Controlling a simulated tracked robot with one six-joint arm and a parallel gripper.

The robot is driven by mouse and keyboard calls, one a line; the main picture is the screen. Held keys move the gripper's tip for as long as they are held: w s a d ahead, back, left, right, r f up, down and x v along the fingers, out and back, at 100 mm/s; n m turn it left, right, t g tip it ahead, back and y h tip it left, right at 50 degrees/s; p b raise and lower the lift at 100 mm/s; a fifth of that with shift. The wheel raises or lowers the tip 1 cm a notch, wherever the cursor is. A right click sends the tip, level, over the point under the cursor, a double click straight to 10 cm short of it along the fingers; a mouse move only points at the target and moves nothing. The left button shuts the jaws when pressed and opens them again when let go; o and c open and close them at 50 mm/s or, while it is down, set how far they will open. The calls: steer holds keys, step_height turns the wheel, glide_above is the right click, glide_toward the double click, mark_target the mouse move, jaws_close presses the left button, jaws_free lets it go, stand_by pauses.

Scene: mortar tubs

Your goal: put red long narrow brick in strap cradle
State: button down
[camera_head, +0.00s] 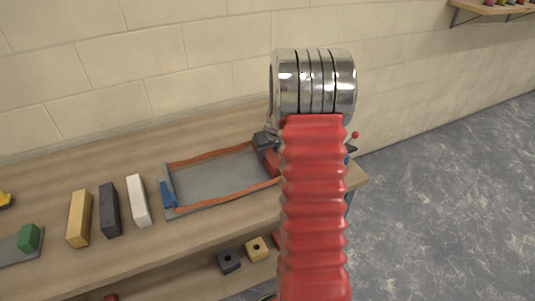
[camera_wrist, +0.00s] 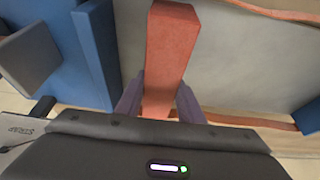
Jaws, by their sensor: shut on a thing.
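The red long narrow brick (camera_wrist: 172,48) is held between the two purple fingers of my gripper (camera_wrist: 158,100) in the wrist view. In the head view the brick (camera_head: 268,162) shows partly beside my arm, at the right end of the strap cradle. The cradle (camera_head: 215,178) has a grey base, blue end pieces and orange straps along two sides. In the wrist view the brick is over the grey base, beside a blue end wall (camera_wrist: 97,55). I cannot tell whether it touches the base. My arm hides the cradle's right end in the head view.
Left of the cradle stand a white brick (camera_head: 138,200), a dark grey brick (camera_head: 110,210) and a yellow brick (camera_head: 78,218). A green block (camera_head: 29,237) sits farther left. Small blocks with holes (camera_head: 229,261) lie on a lower shelf. A block wall (camera_head: 150,90) rises behind.

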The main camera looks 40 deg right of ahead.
steer(key=shift+f, duration=0.25)
steer(key=c, duration=1.6)
jaws_free()
steer(key=o, duration=0.5)
steer(key=shift+f, duration=0.1)
steer(key=shift+s+r, duration=0.2)
steer(key=shift+r, duration=0.5)
steer(key=v, duration=1.2)
steer(key=shift+s+a+r, duration=0.15)
